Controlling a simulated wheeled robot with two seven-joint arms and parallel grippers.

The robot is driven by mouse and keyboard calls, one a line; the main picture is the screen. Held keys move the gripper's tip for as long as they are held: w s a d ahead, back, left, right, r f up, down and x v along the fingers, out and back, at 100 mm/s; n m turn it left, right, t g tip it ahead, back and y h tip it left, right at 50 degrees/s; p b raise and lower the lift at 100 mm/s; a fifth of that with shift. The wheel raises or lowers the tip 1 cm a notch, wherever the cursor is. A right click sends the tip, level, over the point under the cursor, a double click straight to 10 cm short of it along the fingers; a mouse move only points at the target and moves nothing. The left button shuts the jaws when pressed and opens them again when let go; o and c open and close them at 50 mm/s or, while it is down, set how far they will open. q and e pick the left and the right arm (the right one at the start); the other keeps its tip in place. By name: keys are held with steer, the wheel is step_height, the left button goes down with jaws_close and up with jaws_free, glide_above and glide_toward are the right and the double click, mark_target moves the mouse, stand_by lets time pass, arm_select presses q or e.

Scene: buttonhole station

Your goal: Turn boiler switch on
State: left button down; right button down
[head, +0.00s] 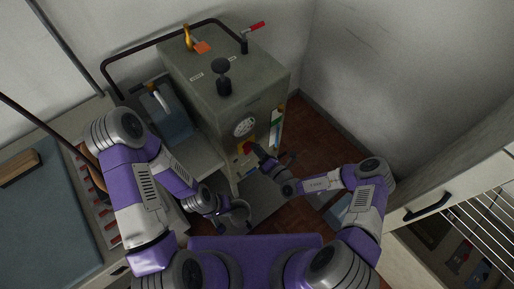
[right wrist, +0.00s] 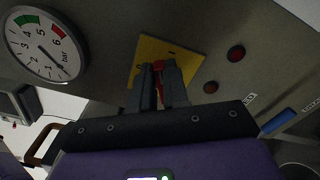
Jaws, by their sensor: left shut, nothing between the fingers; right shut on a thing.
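The boiler (head: 190,85) is a grey box in the upper middle of the head view. On its front is a yellow plate (right wrist: 150,48) with a red switch (right wrist: 158,66), below and to the side of a round pressure gauge (head: 244,126). My right gripper (right wrist: 161,76) is shut on the red switch; its fingers hide most of it, so its exact setting is unclear. In the head view the right gripper (head: 257,150) reaches up to the boiler front. My left gripper (head: 240,214) is shut and empty, low in front of the boiler, apart from it.
The gauge (right wrist: 45,45) and two round red parts (right wrist: 236,53) flank the plate. Valve handles, one orange (head: 188,37) and one red (head: 253,27), stand on the boiler top. A cabinet with a black handle (head: 427,207) is at right; a counter (head: 40,215) is at left.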

steer(key=m, duration=0.3)
steer(key=f+m, duration=0.1)
steer(key=m, duration=0.1)
steer(key=shift+d+m, duration=0.1)
steer(key=shift+m, duration=0.3)
steer(key=shift+f, duration=0.1)
stand_by(0.3)
steer(key=c, duration=1.1)
jaws_free()
steer(key=shift+w, duration=0.1)
steer(key=shift+d, duration=0.1)
steer(key=p+v, duration=0.1)
steer(key=v, duration=0.6)
steer(key=shift+s+d, duration=0.1)
steer(key=shift+s, duration=0.15)
